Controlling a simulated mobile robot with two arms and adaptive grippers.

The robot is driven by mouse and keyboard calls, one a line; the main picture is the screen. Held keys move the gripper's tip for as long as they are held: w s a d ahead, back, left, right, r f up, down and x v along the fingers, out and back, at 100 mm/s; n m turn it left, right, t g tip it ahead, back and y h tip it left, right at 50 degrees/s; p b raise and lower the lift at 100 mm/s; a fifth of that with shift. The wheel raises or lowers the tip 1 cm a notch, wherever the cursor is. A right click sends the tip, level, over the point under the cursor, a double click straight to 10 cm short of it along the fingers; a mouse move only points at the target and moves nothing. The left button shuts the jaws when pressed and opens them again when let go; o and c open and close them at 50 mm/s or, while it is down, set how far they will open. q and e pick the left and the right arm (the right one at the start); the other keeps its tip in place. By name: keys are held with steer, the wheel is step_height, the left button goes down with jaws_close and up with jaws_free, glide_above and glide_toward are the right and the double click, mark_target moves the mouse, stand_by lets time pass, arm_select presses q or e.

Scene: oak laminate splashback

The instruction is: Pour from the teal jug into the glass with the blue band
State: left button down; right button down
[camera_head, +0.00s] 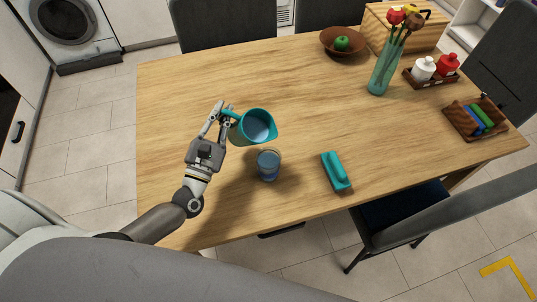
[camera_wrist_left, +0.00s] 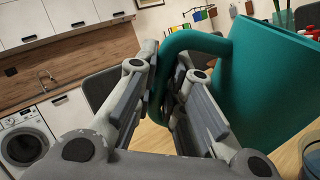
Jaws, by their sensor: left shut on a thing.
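The teal jug (camera_head: 241,132) has bluish liquid inside and shows its open top in the head view. My left gripper (camera_head: 224,110) is shut on the jug's handle. In the left wrist view, the gripper (camera_wrist_left: 165,95) closes around the teal handle, and the jug (camera_wrist_left: 265,80) fills the right side. The glass (camera_head: 269,165) stands on the table just below and right of the jug in the head view; it looks bluish inside. A blue band cannot be made out clearly. In the wrist view a glass edge (camera_wrist_left: 311,158) shows at the lower right. My right gripper is not in view.
Toward the back right are a flower vase (camera_head: 381,75), a bowl (camera_head: 326,43) with a green apple, a condiment tray (camera_head: 436,82) and a wooden holder (camera_head: 463,122). The table's left part is clear.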

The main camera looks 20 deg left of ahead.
arm_select(q)
steer(key=shift+d+r, duration=0.1)
steer(key=shift+r, duration=0.2)
steer(key=shift+s+d+m, duration=0.1)
steer(key=shift+m, duration=0.2)
steer(key=shift+s+d+r+m+t+h+b, duration=0.15)
steer(key=shift+d+m+t+h+b, duration=0.2)
steer(key=shift+m+t+b, duration=0.35)
stand_by(1.4)
steer(key=shift+s+d+r+m+h+b, duration=0.15)
steer(key=shift+m+h+b, duration=0.15)
steer(key=shift+m, duration=0.35)
steer(key=shift+s+d+r+m+h+b, duration=0.1)
steer(key=shift+m+h+b, duration=0.2)
steer(key=shift+m, duration=0.35)
stand_by(1.8)
